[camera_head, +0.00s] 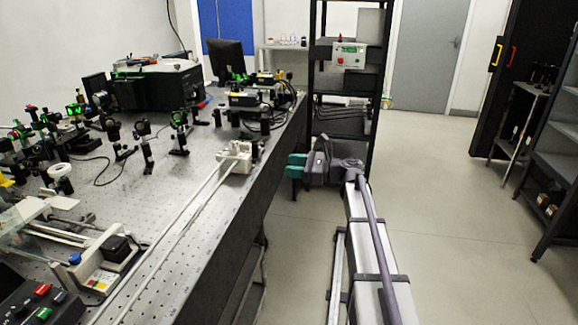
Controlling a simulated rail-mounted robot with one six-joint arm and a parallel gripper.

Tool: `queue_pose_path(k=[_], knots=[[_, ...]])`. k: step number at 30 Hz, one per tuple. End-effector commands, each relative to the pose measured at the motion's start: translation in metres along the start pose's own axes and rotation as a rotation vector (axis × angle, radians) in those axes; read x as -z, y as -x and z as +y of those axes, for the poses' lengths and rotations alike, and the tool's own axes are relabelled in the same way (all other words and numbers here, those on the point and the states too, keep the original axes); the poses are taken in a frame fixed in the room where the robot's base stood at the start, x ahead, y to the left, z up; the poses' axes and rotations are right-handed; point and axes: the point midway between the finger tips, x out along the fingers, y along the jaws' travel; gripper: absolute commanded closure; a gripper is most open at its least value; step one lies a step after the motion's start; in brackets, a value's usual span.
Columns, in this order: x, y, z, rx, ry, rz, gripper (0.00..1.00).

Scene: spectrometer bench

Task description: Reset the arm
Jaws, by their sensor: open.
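My gripper (293,165) is in the middle of the head view, at the end of my arm, beside the right edge of the optical bench (200,185). Its two teal fingers point left and stand apart, one above the other. Nothing shows between them. My arm (365,250) stretches forward from the bottom of the view, with a purple-grey tube along it, and bends left at its far end.
A white multi-way holder (236,156) sits on the bench, left of my gripper. Optical mounts (180,130) crowd the bench's far left. A black rack (345,85) stands behind my gripper. The floor (460,220) right of my arm is clear.

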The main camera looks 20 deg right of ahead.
Motion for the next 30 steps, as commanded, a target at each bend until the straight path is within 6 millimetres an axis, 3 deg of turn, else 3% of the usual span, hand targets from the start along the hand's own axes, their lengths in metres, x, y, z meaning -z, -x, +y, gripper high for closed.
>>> queue_pose_path(k=[7,11,15,21,27,29,30], knots=[[0.0,0.0,0.0,-0.001,0.04,0.0,0.57],[0.019,0.002,0.017,-0.066,0.295,0.113,0.57],[0.067,0.016,0.099,-0.369,0.736,0.409,0.57],[0.106,0.046,0.215,-0.978,1.17,0.637,0.57],[0.104,0.084,0.314,-1.556,1.371,0.737,0.57],[0.098,0.074,0.34,-1.623,1.409,0.724,0.57],[0.09,0.058,0.339,-1.64,1.435,0.696,0.57]])
